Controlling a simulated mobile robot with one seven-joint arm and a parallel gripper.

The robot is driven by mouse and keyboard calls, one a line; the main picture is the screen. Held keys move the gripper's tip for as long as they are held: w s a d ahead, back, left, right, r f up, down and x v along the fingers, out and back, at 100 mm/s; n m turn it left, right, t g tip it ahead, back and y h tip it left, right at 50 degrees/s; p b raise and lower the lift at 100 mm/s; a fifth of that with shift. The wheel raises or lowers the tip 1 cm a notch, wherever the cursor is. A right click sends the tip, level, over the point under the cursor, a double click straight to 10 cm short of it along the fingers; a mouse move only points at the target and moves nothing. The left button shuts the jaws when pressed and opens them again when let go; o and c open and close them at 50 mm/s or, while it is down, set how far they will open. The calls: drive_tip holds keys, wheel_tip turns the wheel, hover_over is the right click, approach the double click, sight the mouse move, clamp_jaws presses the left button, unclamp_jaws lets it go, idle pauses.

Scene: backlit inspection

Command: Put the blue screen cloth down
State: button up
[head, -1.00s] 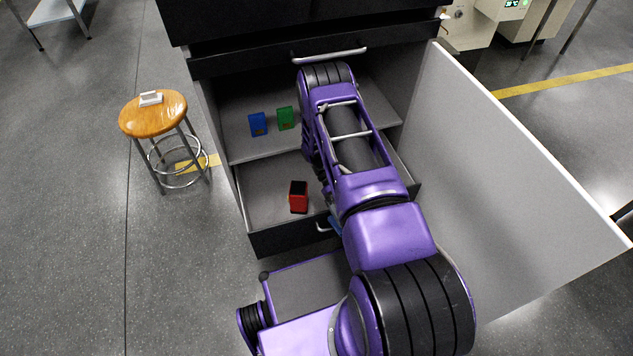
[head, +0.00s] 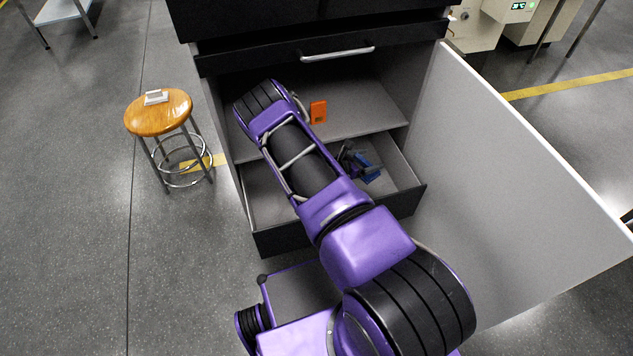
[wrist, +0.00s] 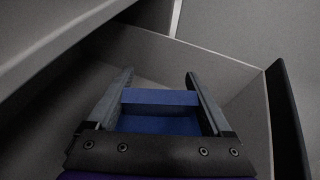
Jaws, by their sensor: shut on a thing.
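The blue screen cloth (wrist: 160,122) is a blue block-like thing between the two fingers of my gripper (wrist: 158,84) in the wrist view. My gripper is shut on it. In the head view the blue screen cloth (head: 368,172) and my gripper (head: 352,160) are inside the right part of the open drawer (head: 330,222). I cannot tell whether the cloth touches the drawer floor.
An orange packet (head: 318,112) stands on the shelf (head: 365,112) above the drawer. The open cabinet door (head: 500,190) stands on the right. A wooden stool (head: 160,118) with a small white item stands to the left.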

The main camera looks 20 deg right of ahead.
wheel_tip(320, 180, down, 10)
drive_tip(key=shift+w+f+b, duration=0.1)
drive_tip(key=shift+w+b, duration=0.05)
drive_tip(key=shift+b, duration=1.05)
drive_tip(key=shift+f, duration=0.5)
drive_tip(key=o, duration=1.1)
